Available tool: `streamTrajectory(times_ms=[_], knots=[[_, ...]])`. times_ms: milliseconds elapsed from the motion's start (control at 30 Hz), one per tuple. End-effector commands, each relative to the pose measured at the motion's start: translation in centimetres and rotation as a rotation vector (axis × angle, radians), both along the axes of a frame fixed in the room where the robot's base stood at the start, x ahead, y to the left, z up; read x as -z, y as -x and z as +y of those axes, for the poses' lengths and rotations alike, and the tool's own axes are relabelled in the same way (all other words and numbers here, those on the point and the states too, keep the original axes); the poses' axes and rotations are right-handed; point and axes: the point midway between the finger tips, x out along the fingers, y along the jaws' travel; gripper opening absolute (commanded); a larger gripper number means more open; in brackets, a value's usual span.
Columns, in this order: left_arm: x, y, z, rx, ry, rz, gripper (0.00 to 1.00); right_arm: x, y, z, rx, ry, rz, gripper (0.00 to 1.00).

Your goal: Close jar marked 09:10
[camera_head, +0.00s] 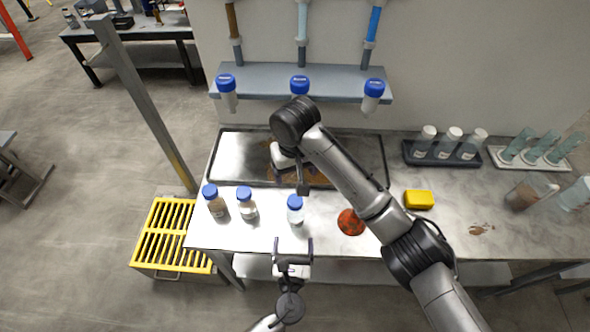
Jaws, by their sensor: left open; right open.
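Three jars with blue lids stand upright in a row on the metal table: a left jar (217,205) with brownish contents, a middle jar (247,207), and a right jar (296,214). Their labels are too small to read, so I cannot tell which is marked 09:10. My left gripper (294,244) is open and empty, just in front of the right jar at the table's front edge. My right gripper (303,188) is open, above and behind the right jar; its fingers are small and partly hidden by my arm.
Three more blue-capped jars, (228,101), (300,94) and (371,103), hang at the grey shelf (335,82). A stained tray (235,152) lies behind. An orange-red round thing (350,222), a yellow block (419,199) and a dark rack (412,158) stand right. A yellow grate (165,247) is left.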

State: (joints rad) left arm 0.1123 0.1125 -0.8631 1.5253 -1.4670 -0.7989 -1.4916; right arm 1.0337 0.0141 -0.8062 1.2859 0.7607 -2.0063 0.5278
Motion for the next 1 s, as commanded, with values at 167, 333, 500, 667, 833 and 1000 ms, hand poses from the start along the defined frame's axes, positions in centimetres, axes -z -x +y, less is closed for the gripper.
streamTrajectory(times_ms=[167,333,500,667,833,1000], knots=[[0.0,2.0,0.2,0.000,0.000,0.000,0.88,-0.1,0.0,0.0,0.000,0.000,0.000,0.79],[0.0,2.8,0.2,-0.001,0.000,0.000,0.88,-0.1,0.0,0.0,0.000,0.000,0.000,0.79],[0.0,3.0,0.2,-0.001,-0.001,-0.001,0.88,-0.1,0.0,0.0,0.000,0.000,0.000,0.79],[0.0,3.0,0.2,-0.001,-0.001,-0.001,0.88,-0.1,0.0,0.0,0.000,0.000,0.000,0.79],[0.0,2.9,0.2,-0.001,-0.001,-0.001,0.88,-0.1,0.0,0.0,0.000,0.000,0.000,0.79],[0.0,2.9,0.2,-0.001,0.019,0.000,0.88,-0.1,0.0,0.0,-0.007,0.000,0.000,0.79]])
